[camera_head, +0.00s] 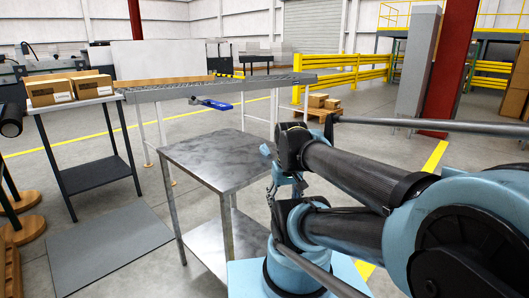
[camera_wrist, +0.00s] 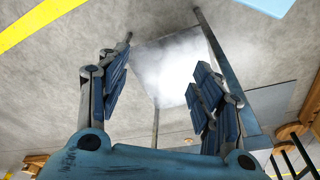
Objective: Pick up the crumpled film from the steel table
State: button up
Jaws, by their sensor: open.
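The steel table (camera_head: 215,158) has a bare, smudged grey top and a lower shelf, just left of my arm. I cannot make out the crumpled film for certain. A small light-blue piece (camera_head: 265,150) shows at the table's right edge, but I cannot tell whether it is film or part of my arm. In the wrist view my gripper (camera_wrist: 160,78) is open, with nothing seen between its blue-padded fingers. Beyond them is the table top (camera_wrist: 172,65), washed out by a bright white glare that hides detail. In the head view my arm hides most of the gripper.
A side table with cardboard boxes (camera_head: 70,88) stands at the left. A conveyor (camera_head: 220,87) runs behind the steel table, with a blue tool (camera_head: 210,103) at its near side. A grey mat (camera_head: 108,248) lies on the floor. Yellow railings (camera_head: 355,75) stand behind.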

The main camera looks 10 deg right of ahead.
jog(key=w+r+n+g, duration=0.1)
jog(key=w+r+n, duration=0.4)
jog(key=w+r, duration=1)
notch_tip(320, 180, up, 7)
jog(key=n+g, duration=0.1)
jog(key=n, duration=0.5)
send_over(265, 144)
notch_tip(265, 144, down, 12)
jog(key=shift+s+d+r, duration=0.15)
jog(key=shift+f, duration=2.7)
jog(key=c, duration=0.9)
